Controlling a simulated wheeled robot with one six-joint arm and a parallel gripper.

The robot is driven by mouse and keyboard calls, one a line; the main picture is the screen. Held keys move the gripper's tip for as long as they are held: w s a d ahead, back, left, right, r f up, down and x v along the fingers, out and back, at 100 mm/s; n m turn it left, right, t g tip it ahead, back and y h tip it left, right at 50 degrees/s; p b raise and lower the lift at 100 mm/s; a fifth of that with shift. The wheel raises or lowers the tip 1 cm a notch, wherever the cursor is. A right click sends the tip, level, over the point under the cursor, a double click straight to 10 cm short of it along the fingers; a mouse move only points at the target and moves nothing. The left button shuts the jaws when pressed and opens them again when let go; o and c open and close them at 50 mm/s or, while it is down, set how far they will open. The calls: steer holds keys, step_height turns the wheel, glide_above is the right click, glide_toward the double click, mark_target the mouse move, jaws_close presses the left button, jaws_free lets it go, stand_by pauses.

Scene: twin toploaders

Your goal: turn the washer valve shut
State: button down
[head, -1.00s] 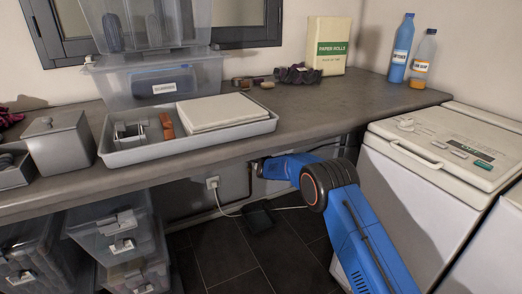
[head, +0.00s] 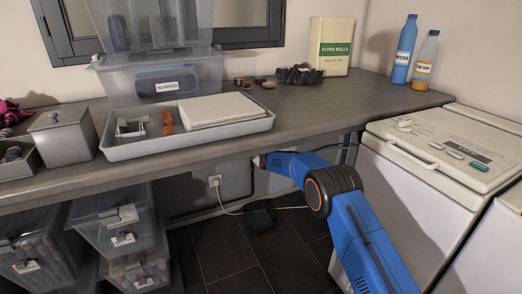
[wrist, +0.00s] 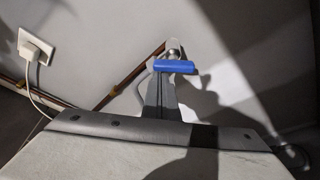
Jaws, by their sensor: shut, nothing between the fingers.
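The valve shows in the wrist view as a blue lever handle (wrist: 175,66) on a metal body (wrist: 174,50) against the wall. The handle lies nearly level in the picture, at an angle to the copper pipe (wrist: 128,82) that slants down to the left. My gripper (wrist: 167,82) is shut and empty, its fingertips just below the handle in the picture. I cannot tell whether they touch it. In the head view my arm reaches under the counter, and the valve and fingers are hidden there.
A wall socket with a white plug (wrist: 37,46) and cord is left of the valve. The grey counter (head: 320,112) hangs over the arm. A white toploader (head: 405,190) stands close on the right; clear bins (head: 110,220) are at lower left.

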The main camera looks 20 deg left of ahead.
steer(key=shift+s+a+r, duration=0.2)
steer(key=shift+s+a, duration=0.05)
stand_by(0.3)
steer(key=shift+s+a+r, duration=0.2)
steer(key=shift+a+r, duration=0.05)
steer(key=shift+r, duration=0.15)
stand_by(0.7)
steer(key=shift+f, duration=0.15)
steer(key=s+d+f, duration=0.1)
steer(key=s+d, duration=0.5)
steer(key=d, duration=0.1)
steer(key=shift+d, duration=0.25)
stand_by(0.6)
